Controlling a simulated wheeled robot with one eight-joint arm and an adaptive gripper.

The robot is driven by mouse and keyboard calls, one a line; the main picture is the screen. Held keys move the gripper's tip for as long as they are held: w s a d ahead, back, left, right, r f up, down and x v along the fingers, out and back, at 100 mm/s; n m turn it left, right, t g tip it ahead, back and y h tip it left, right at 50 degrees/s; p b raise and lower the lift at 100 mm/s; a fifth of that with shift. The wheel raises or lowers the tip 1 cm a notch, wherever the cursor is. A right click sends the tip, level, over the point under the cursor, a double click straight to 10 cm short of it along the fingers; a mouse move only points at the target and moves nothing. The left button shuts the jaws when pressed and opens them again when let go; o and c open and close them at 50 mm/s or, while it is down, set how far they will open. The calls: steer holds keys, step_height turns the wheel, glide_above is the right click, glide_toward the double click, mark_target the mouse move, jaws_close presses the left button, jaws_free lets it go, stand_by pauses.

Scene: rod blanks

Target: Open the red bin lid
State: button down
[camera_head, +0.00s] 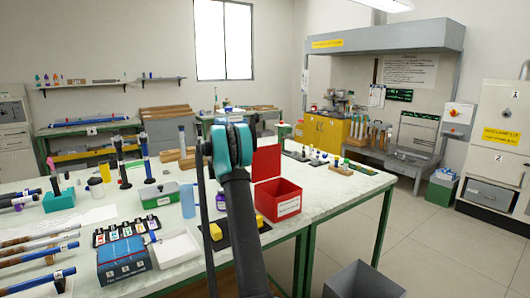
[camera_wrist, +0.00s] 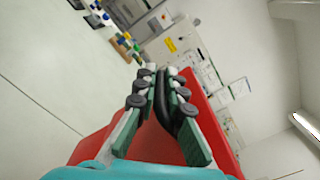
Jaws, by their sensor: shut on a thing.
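The red bin (camera_head: 278,202) stands on the white-topped table with a white label on its front. Its red lid (camera_head: 266,163) is raised, standing steeply upright at the bin's rear left edge, so the bin is open. The lid also shows in the wrist view (camera_wrist: 217,123), as a red panel behind the fingers. My gripper (camera_wrist: 161,76) is shut on the black curved handle (camera_wrist: 161,98) of the lid, which runs between the green-padded fingers. In the head view my arm and teal wrist hide the fingers and handle.
Yellow blocks (camera_head: 216,231) lie on a dark mat beside the bin. A blue box (camera_head: 123,258), a white tray (camera_head: 176,249) and a blue cup (camera_head: 187,201) stand to the left. A grey open container (camera_head: 363,281) stands on the floor at the front right.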

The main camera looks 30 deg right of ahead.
steer(key=shift+w+a+f, duration=0.1)
steer(key=shift+w+f, duration=0.05)
steer(key=shift+w, duration=0.05)
stand_by(0.3)
steer(key=c, duration=1.6)
jaws_free()
steer(key=s+a, duration=0.1)
steer(key=a, duration=1.1)
steer(key=shift+a, duration=0.1)
